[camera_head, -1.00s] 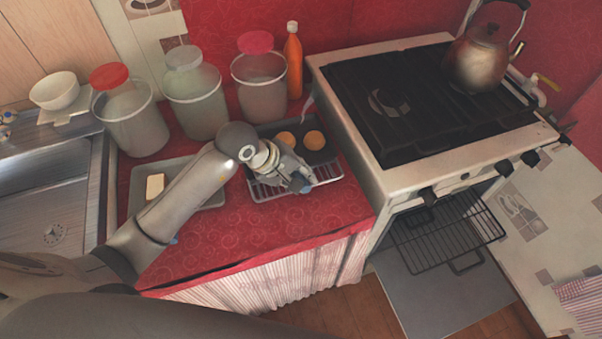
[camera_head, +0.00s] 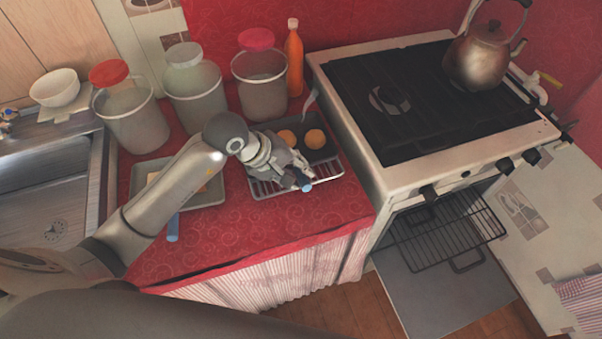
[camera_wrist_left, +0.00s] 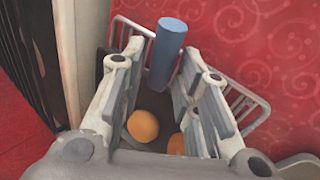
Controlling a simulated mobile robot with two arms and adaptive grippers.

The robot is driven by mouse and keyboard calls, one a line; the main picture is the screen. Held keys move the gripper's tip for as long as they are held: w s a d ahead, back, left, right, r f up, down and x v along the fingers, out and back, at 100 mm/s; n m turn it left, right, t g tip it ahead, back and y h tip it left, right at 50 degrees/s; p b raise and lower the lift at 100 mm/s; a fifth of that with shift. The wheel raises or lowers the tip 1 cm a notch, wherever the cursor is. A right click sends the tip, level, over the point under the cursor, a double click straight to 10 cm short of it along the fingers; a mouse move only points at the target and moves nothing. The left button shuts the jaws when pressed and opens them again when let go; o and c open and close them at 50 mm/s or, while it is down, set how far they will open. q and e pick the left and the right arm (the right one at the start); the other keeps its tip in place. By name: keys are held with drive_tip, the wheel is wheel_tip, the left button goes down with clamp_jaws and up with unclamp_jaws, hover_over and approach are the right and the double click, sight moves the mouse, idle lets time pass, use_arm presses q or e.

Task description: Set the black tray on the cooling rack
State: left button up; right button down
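The black tray (camera_head: 329,150) holds round orange-brown buns (camera_head: 314,139) and lies over the wire cooling rack (camera_head: 265,189), left of the stove. I cannot tell whether its whole base rests on the wires. A blue handle (camera_head: 306,187) shows at its front; it also shows in the left wrist view (camera_wrist_left: 167,52). My left gripper (camera_head: 297,180) is above the rack, its fingers (camera_wrist_left: 160,62) apart on either side of the handle, with a gap visible on the left. The gripper and wrist hide part of the tray and rack. My right gripper is not in view.
A grey tray (camera_head: 210,193) with a blue handle (camera_head: 173,228) lies partly under my left arm. Several lidded jars (camera_head: 262,88) and an orange bottle (camera_head: 294,58) stand behind. The stove (camera_head: 350,135) borders the rack closely. The red counter front is clear.

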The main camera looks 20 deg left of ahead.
use_arm(q)
drive_tip(key=v, duration=0.9)
drive_tip(key=shift+b, duration=0.45)
